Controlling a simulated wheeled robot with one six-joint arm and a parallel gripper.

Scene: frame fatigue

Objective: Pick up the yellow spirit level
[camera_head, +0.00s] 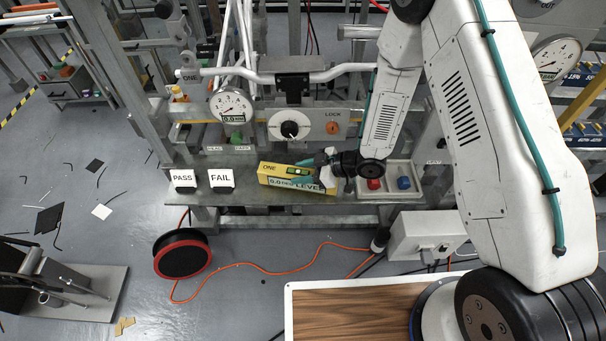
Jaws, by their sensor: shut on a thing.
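The yellow spirit level (272,170) lies on the grey metal shelf (237,200) in the middle of the view. It has a green vial on top and a label reading "0.0" and "LEVEL" along its front. My gripper (316,174) comes in from the right and is shut on the level near its right half. The dark wrist and fingers hide part of the level there. The level looks to be at the shelf surface; I cannot tell whether there is a gap under it.
PASS (183,179) and FAIL (221,179) cards stand left of the level. A tray (400,168) with a red knob (373,184) and a blue knob (403,183) sits to the right. Behind are a round dial gauge (231,104) and a lock knob (290,129). An orange cable (262,268) lies on the floor.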

